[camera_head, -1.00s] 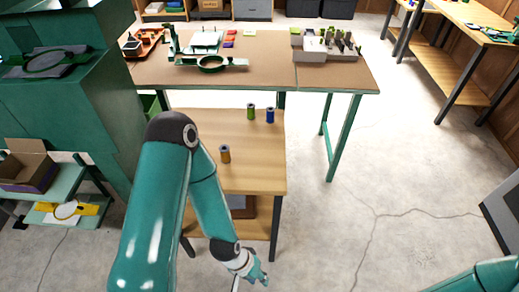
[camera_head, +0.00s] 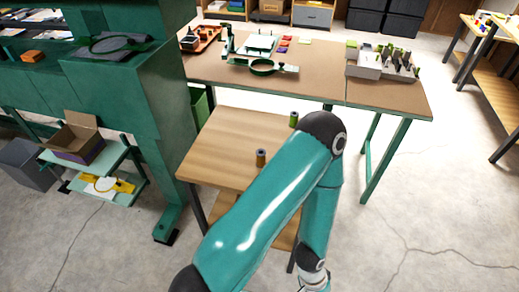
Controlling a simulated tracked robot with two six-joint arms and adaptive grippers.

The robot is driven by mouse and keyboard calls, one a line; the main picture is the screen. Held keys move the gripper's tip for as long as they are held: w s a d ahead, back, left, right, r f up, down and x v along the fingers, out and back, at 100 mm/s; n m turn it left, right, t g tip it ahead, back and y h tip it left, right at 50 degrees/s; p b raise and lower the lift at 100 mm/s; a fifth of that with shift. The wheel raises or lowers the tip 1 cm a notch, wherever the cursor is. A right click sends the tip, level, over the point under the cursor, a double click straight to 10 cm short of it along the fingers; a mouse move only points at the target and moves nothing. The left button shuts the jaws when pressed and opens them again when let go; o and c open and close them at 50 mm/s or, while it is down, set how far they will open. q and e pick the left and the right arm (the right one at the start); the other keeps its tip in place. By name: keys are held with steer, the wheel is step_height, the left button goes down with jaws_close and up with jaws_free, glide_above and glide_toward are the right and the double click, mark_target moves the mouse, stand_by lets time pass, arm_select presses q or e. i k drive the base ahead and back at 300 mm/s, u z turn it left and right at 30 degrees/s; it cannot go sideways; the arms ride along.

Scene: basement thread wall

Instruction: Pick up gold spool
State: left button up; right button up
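The gold spool (camera_head: 261,158) stands upright on the small wooden table (camera_head: 222,150), close to the upper side of my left arm. A green spool (camera_head: 293,119) stands farther back on the same table, partly covered by my arm. The blue spool is hidden behind my arm. My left arm crosses the middle of the view and bends down to my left gripper (camera_head: 318,284) at the bottom edge. That gripper is below and to the right of the gold spool, apart from it and cut off by the frame. My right gripper is out of view.
A brown-topped workbench (camera_head: 320,90) stands behind the small table, with a grey tray (camera_head: 375,66) and a green hoop frame (camera_head: 262,66) on it. A green cabinet (camera_head: 120,90) and a shelf with an open cardboard box (camera_head: 75,139) are at left.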

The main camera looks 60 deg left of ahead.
mark_target(261, 154)
steer(key=z, duration=0.4)
steer(key=k, duration=1.4)
steer(key=z, duration=0.4)
steer(key=i, duration=0.15)
steer(key=u, duration=3)
steer(key=i, duration=1.05)
steer(key=z, duration=0.45)
